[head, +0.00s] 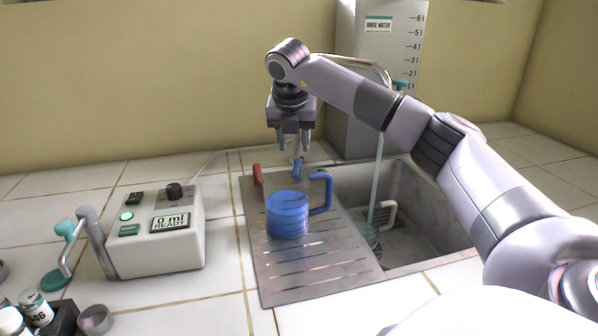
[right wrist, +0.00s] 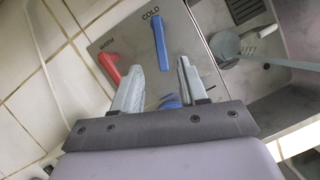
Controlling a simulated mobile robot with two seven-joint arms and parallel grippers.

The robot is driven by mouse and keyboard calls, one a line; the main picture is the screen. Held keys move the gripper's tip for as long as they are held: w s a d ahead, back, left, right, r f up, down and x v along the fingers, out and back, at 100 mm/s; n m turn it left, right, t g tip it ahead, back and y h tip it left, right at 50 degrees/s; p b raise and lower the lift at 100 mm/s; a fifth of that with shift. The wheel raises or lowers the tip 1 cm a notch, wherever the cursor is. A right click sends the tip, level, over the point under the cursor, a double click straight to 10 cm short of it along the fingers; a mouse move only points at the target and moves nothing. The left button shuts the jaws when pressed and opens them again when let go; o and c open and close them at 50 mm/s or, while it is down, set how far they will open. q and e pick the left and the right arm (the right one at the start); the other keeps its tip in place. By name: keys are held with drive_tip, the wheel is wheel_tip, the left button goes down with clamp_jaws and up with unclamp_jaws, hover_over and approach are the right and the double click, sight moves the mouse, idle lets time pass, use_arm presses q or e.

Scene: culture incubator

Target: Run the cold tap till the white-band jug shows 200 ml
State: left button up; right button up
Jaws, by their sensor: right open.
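The blue COLD tap lever (head: 297,170) stands at the back of the metal drainboard; it also shows in the right wrist view (right wrist: 159,40), its near end between my fingertips. My right gripper (head: 292,147) is open, pointing down at the lever; it shows empty in the right wrist view (right wrist: 161,66). A pale stream (head: 377,185), looking like running water, falls from the spout into the sink. A jug with a white handle (head: 390,212) stands in the sink at the stream's foot, partly hidden; its level and band cannot be read. My left gripper is out of view.
A blue jug (head: 288,215) stands on the drainboard (head: 320,285), near the gripper. The red WARM lever (head: 258,175) is left of the cold one. A dispenser box (head: 155,245) reading 0 ml stands left. The rinse water tank (head: 375,60) is behind the sink.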

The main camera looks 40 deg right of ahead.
sight(297, 160)
drive_tip(key=shift+x, duration=3.6)
drive_tip(key=shift+d, duration=0.1)
clamp_jaws()
